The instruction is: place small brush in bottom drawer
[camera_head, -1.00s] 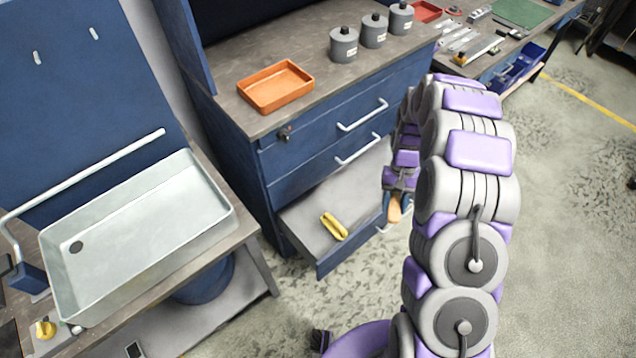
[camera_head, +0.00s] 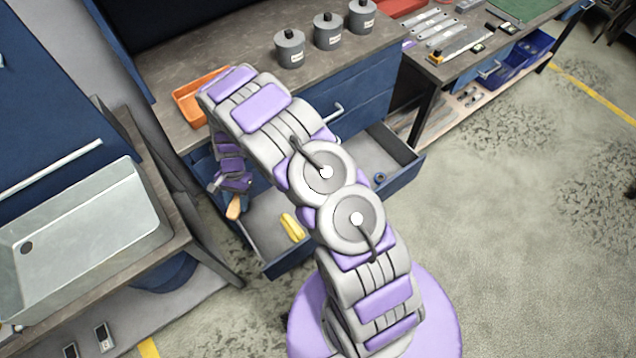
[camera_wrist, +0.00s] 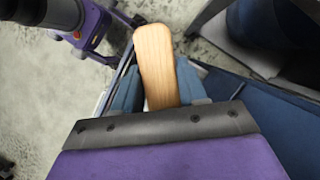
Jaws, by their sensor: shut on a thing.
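The small brush shows as a light wooden piece (camera_wrist: 156,62) standing out between my fingers in the wrist view. Its wooden end also shows in the head view (camera_head: 234,207), and its bristles are not visible. My gripper (camera_head: 235,188) is shut on the brush; its fingers flank the wood in the wrist view (camera_wrist: 158,92). The bottom drawer (camera_head: 268,236) is pulled open, and a yellow object (camera_head: 292,227) lies inside it. In the head view the brush appears near the drawer's left side; its height above it is unclear. My arm hides the drawer's middle.
An orange tray (camera_head: 188,98) and several grey canisters (camera_head: 289,50) stand on the cabinet top. A pale sink basin (camera_head: 90,230) is at the left. A workbench (camera_head: 470,40) with tools stands at the right. The floor (camera_head: 510,230) at right is clear.

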